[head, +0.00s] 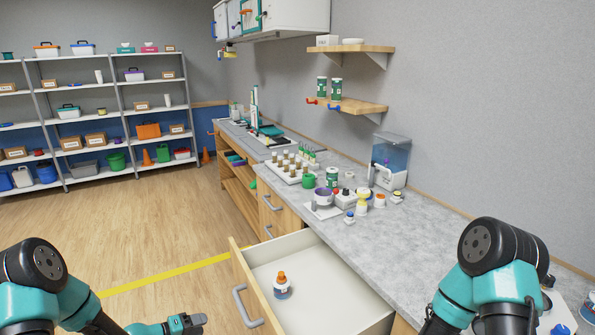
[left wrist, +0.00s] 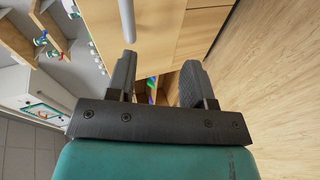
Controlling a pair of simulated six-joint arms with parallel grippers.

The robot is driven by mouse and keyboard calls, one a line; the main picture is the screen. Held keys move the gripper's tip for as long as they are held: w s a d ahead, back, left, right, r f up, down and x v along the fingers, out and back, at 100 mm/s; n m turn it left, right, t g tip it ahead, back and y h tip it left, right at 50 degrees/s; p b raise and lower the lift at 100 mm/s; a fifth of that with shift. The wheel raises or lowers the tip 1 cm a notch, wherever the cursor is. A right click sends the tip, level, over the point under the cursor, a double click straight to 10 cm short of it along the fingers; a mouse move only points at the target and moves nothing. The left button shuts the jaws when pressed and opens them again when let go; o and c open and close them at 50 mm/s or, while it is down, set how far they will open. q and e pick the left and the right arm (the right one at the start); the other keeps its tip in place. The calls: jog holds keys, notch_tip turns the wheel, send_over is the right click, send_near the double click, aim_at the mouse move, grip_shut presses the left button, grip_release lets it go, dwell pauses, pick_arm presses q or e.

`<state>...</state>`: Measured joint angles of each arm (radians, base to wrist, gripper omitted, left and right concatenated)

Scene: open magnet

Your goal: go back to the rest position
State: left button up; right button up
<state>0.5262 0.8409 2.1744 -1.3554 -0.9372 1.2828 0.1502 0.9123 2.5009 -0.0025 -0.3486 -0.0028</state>
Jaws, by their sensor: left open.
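My left gripper (head: 186,322) is low in the head view, over the wood floor and left of the open drawer. It is open and empty. In the left wrist view its two dark fingers (left wrist: 158,78) stand apart with nothing between them, in front of wooden cabinet fronts. My right arm shows at the right of the head view, but its gripper is not in view.
An open drawer (head: 377,321) juts out from the grey counter (head: 400,232), holding a white bottle with an orange cap (head: 282,287). Jars, a tray of vials and a dispenser (head: 391,159) stand on the counter. The floor (head: 140,228) at left is clear.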

pick_arm(q)
jog(key=s+d+f+m+g+y, duration=0.25)
jog(key=s+d+f+y, duration=0.3)
jog(key=s+f, duration=0.3)
jog(key=s+d+m+g, duration=0.1)
jog(key=s+d+g, duration=0.1)
jog(key=s, duration=0.5)
jog(key=s+d+m+g+y, duration=0.1)
jog(key=s+d+g, duration=0.1)
jog(key=s, duration=0.5)
jog(key=shift+f+g, duration=0.3)
jog(key=shift+g, duration=0.55)
